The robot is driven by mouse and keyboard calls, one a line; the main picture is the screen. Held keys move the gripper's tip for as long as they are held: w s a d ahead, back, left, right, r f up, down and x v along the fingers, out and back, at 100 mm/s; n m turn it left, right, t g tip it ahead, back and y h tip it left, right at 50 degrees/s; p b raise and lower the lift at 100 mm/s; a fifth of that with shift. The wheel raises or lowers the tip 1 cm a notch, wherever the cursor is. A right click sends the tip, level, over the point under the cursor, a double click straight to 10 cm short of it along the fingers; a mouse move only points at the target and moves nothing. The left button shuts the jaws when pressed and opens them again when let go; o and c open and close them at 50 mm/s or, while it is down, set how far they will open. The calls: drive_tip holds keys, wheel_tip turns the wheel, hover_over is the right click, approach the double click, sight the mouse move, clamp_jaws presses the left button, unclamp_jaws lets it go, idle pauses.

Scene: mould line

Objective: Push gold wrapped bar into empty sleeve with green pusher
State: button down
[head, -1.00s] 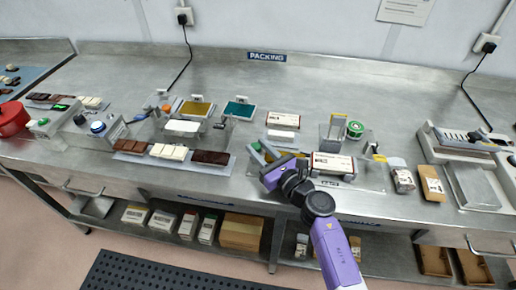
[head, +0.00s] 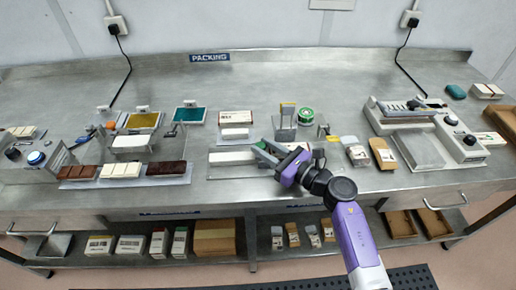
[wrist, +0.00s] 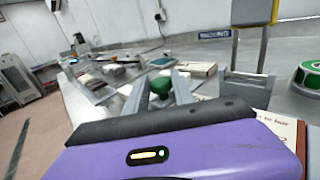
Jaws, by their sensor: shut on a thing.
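My gripper (head: 262,150) is low over the packing fixture on the bench. In the wrist view its grey fingers (wrist: 162,92) are closed around the green pusher (wrist: 160,86), whose rounded top shows between them. In the head view my gripper and wrist hide the pusher. A white printed carton (wrist: 284,128), which looks like the sleeve, shows at the right of the wrist view, partly behind my purple gripper body. I cannot make out the gold wrapped bar or the sleeve's opening.
A grey post with a yellow top (head: 287,112) and a green round tape roll (head: 306,115) stand behind the fixture. Bars on a tray (head: 125,171) lie to the left. Packs (head: 382,153) and a sealing machine (head: 415,135) are to the right.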

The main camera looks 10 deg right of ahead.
drive_tip(key=shift+d, duration=0.25)
drive_tip(key=c, duration=1.1)
unclamp_jaws()
drive_tip(key=b+v, duration=0.1)
drive_tip(key=v, duration=0.7)
drive_tip(key=shift+w, duration=0.1)
